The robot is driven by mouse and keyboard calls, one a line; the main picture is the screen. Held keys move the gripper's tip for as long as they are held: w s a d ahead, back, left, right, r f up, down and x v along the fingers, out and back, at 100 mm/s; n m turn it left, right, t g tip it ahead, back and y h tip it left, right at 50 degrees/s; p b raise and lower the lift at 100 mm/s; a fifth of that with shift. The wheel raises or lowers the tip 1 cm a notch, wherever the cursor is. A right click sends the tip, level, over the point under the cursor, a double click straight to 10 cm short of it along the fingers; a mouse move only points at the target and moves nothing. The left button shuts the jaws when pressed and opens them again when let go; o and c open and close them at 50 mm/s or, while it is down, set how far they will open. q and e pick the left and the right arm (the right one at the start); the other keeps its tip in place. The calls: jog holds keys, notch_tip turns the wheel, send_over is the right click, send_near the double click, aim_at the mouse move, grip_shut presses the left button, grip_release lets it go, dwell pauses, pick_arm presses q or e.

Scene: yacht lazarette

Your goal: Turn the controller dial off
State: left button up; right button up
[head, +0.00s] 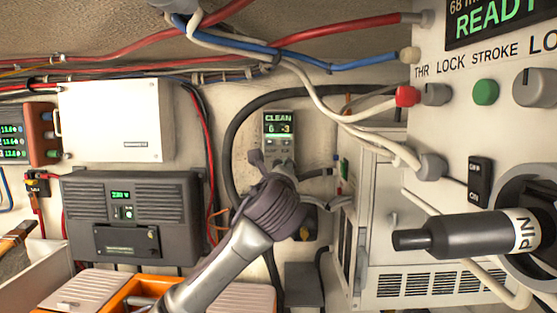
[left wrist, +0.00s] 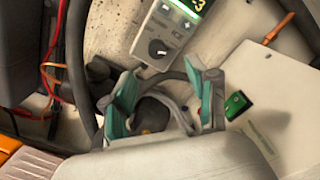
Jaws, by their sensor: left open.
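The controller (head: 279,129) is a slim grey unit on the back wall, with a lit display reading CLEAN and digits below it. The gripper covers its lower part in the head view. In the left wrist view the controller (left wrist: 172,29) shows buttons and a round dark dial (left wrist: 158,48) with a pale mark at its lower end. My left gripper (head: 270,160) reaches up in front of the controller. In the left wrist view its teal-padded fingers (left wrist: 166,92) are apart with nothing between them, and the dial appears just above the gap. I cannot tell the distance to the dial. My right gripper is not in view.
A grey panel box (head: 133,218) and a white box (head: 115,120) are on the wall at left. A white vented cabinet (head: 420,285) stands at right, near a black cylinder marked PIN (head: 465,236). A thick black hose (head: 229,150) curves around the controller. An orange crate (head: 115,300) is below.

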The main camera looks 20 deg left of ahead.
pick_arm(q)
jog(key=p+x, duration=0.3)
jog(key=x, duration=0.7)
jog(key=shift+f, duration=0.4)
jog(key=c, duration=1)
grip_shut()
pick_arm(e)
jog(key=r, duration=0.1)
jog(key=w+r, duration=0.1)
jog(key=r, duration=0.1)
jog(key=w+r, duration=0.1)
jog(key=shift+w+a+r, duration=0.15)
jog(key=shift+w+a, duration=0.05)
